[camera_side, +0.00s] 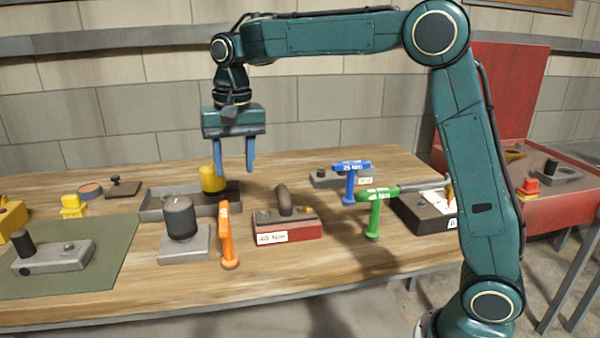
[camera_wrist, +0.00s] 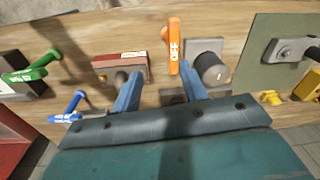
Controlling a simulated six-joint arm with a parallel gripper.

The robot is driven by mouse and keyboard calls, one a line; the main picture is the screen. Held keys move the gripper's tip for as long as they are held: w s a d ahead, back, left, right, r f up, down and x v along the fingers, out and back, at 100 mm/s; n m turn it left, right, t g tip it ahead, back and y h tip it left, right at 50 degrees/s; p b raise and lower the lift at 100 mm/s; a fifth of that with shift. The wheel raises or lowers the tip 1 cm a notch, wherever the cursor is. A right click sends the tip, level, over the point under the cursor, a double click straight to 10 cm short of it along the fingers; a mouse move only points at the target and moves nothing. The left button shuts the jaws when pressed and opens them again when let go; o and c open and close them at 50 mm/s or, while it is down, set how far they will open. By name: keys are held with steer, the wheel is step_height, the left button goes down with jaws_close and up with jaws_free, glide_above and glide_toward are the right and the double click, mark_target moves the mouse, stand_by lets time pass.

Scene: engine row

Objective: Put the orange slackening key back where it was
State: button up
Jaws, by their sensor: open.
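The orange key (camera_side: 226,235) stands upright on the wooden table, between a grey block with a black cylinder (camera_side: 180,220) and a red block (camera_side: 288,230) labelled 40 Nm. It also shows in the wrist view (camera_wrist: 173,42), with the word OFF on its top. My gripper (camera_side: 235,165) is open and empty, high above the table and behind the orange key in the side view. In the wrist view its two blue fingers (camera_wrist: 158,80) point toward the area just below the orange key. Whether the key's foot sits in a socket I cannot tell.
A blue key (camera_side: 350,180) and a green key (camera_side: 375,210) stand to the right. A grey tray (camera_side: 160,208) with a yellow cylinder (camera_side: 212,179) lies under my gripper. A green mat (camera_side: 100,270) is at the left. The front table edge is clear.

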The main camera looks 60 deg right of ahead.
steer(key=s+d+r+n+t, duration=0.1)
steer(key=s+r+n, duration=0.1)
steer(key=s, duration=0.5)
steer(key=s+d+r+n+t, duration=0.1)
steer(key=s+d, duration=0.1)
steer(key=s, duration=0.5)
steer(key=s+f+n+t, duration=0.1)
steer(key=s+f+n, duration=0.1)
steer(key=s, duration=0.5)
steer(key=s+d+f+n+t, duration=0.1)
steer(key=s+f+n, duration=0.1)
steer(key=s, duration=0.5)
steer(key=shift+s+f+t, duration=0.35)
steer(key=shift+f+t, duration=0.05)
steer(key=shift+f, duration=0.45)
